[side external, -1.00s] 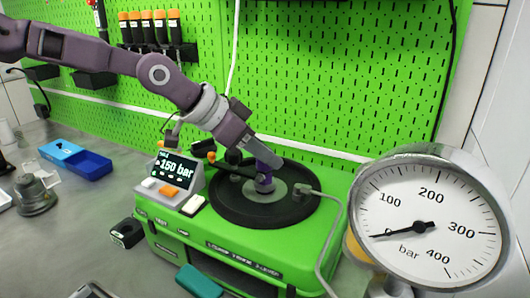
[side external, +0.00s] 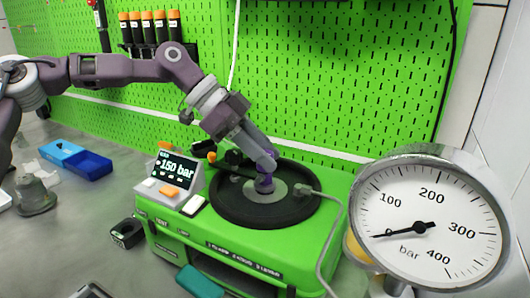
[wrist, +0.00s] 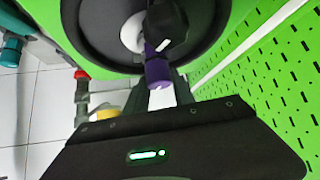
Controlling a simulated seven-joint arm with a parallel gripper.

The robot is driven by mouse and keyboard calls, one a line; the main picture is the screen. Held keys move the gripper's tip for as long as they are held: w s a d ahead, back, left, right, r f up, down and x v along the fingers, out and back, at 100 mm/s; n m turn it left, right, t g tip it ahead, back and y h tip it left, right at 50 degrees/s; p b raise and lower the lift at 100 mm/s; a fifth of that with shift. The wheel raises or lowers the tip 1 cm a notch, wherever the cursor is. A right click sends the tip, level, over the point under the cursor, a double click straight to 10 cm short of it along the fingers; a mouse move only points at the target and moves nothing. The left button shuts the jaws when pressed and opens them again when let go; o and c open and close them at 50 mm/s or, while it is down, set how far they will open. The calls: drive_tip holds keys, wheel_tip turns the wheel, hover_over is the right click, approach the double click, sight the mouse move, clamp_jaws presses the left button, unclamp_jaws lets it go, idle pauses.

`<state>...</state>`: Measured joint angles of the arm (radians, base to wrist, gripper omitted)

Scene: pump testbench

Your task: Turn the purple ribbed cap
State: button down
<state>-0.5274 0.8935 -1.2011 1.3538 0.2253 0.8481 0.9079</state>
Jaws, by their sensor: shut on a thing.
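The purple ribbed cap (side external: 264,185) stands at the centre of the round black plate on the green test bench. My gripper (side external: 265,168) comes down on it from the upper left and is shut on it, its fingers hiding the upper part. In the wrist view the purple cap (wrist: 157,72) shows just beyond the gripper body, between the fingers. The ribs are too small to make out.
The black round plate (side external: 226,207) tops the green bench (side external: 215,240). A display (side external: 176,168) reads 150 bar. A large pressure gauge (side external: 450,220) stands at the right, its needle near the low end. A grey hose (side external: 338,205) runs down beside the plate. A green pegboard (side external: 330,80) stands behind.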

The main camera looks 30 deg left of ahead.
idle(0.4)
drive_tip(key=c, duration=1.1)
unclamp_jaws()
drive_tip(key=shift+o, duration=0.2)
drive_tip(key=v, duration=0.7)
drive_tip(key=shift+f, duration=0.1)
